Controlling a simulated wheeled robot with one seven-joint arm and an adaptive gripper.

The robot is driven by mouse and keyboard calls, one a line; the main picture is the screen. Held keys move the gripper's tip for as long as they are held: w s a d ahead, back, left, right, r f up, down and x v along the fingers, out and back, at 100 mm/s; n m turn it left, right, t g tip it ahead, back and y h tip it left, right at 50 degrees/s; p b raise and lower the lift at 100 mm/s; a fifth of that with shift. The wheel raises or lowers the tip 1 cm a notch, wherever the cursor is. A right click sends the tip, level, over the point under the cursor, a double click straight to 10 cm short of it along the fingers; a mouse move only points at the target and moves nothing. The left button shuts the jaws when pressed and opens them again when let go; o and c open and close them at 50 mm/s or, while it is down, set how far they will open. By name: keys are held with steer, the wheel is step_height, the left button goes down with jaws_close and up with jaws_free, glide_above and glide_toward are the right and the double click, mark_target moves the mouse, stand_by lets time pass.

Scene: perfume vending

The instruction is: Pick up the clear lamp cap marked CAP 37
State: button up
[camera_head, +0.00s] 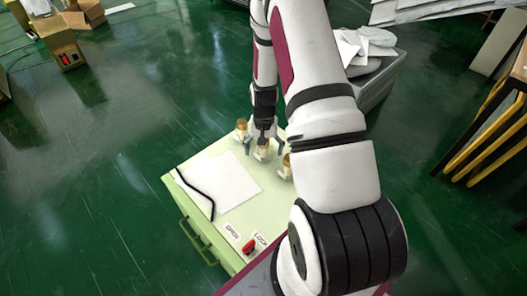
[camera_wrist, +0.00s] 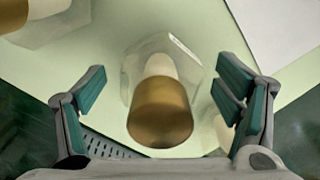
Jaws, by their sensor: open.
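Three small clear pieces with gold tops stand in a row at the back of the pale green cabinet top. They are the left one (camera_head: 241,127), the middle one (camera_head: 262,153) and the right one (camera_head: 287,167), partly behind my arm. My gripper (camera_head: 262,136) points down over the middle one. In the wrist view that piece has a faceted clear body and a gold top (camera_wrist: 160,112). It lies between the spread, teal-padded fingers of my open gripper (camera_wrist: 162,98), with gaps on both sides. No CAP 37 marking is readable.
A second gold-topped piece (camera_wrist: 38,22) shows at the wrist view's upper left. On the cabinet (camera_head: 186,165) lie a white sheet (camera_head: 222,182), a black cord (camera_head: 195,192) and a red knob (camera_head: 248,246). A grey bin (camera_head: 375,88) stands behind.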

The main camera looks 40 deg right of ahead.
steer(key=shift+r, duration=0.1)
steer(key=c, duration=1.3)
